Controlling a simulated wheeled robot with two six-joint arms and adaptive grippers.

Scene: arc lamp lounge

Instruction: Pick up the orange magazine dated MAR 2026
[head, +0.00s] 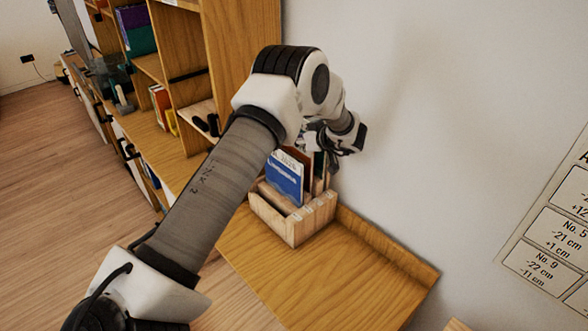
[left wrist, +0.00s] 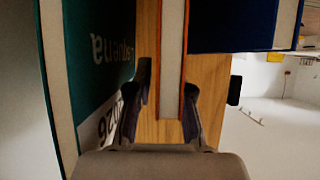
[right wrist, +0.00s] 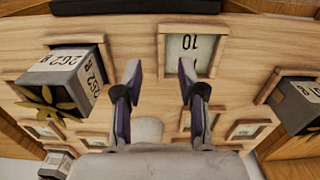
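In the head view, a wooden holder (head: 296,228) on a wood shelf carries several upright magazines. A blue magazine (head: 285,178) stands in front, and an orange-brown one shows partly behind it, near my left gripper (head: 325,155). In the left wrist view, a magazine with orange cover edges and pale pages (left wrist: 172,45) stands between the spread fingers of my left gripper (left wrist: 168,88). A gap shows on its left side; contact on the right is unclear. Its date is not visible. My right gripper (right wrist: 156,82) is open and empty in the right wrist view.
A teal magazine (left wrist: 100,60) with "2026" on it stands left of the orange one, and a dark blue one (left wrist: 232,25) stands right. The right wrist faces a wooden panel (right wrist: 130,35) with numbered boxes. The shelf (head: 340,275) in front of the holder is clear.

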